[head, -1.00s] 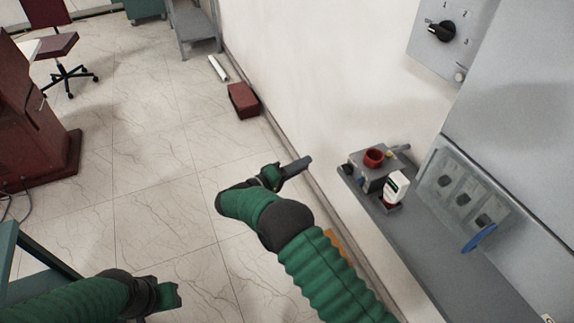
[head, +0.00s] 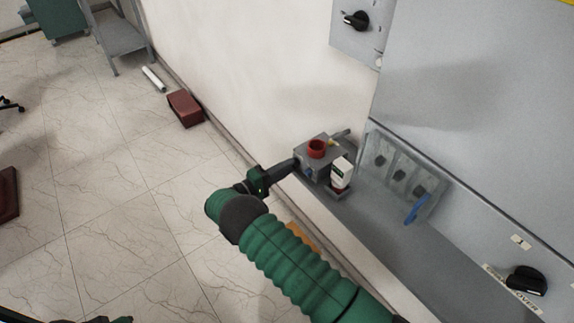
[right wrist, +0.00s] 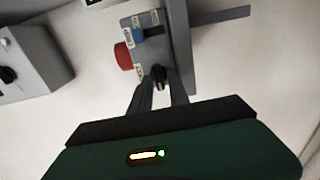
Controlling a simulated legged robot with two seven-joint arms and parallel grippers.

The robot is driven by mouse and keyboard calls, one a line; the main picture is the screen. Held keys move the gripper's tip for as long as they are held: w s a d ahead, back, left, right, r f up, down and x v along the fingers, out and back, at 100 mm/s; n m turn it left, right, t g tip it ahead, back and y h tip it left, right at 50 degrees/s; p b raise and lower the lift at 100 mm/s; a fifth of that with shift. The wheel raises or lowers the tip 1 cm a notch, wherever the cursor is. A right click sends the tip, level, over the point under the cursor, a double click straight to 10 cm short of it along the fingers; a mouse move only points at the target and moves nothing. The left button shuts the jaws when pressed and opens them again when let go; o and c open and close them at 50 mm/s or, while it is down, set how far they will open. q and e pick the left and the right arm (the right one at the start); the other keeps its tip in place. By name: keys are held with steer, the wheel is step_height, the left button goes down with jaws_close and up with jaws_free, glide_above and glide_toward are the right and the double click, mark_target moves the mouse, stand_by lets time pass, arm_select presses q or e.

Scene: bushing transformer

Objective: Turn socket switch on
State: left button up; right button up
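A small grey socket box (head: 325,143) with a red round part (head: 317,148) on top stands on the grey ledge by the wall. My right gripper (head: 292,165) is at the box's left side. In the right wrist view my right gripper (right wrist: 159,88) has its fingers apart, with the knob in line with the gap. Whether they touch it cannot be told. Only a sliver of my left arm (head: 108,320) shows at the bottom left.
A white and red carton (head: 341,173) stands beside the box. A panel with dark switches (head: 399,174) and a blue handle (head: 417,207) is to the right. Rotary knobs (head: 356,20) (head: 526,280) sit on wall cabinets.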

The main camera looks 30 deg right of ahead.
steer(key=shift+d, duration=0.35)
jaws_close()
steer(key=shift+m, duration=0.4)
steer(key=shift+a+f+m+b, duration=0.1)
steer(key=shift+m+b, duration=1.8)
steer(key=shift+m, duration=2.4)
steer(key=shift+f+m+b, duration=0.1)
steer(key=shift+m+b, duration=1.8)
steer(key=shift+m, duration=2.4)
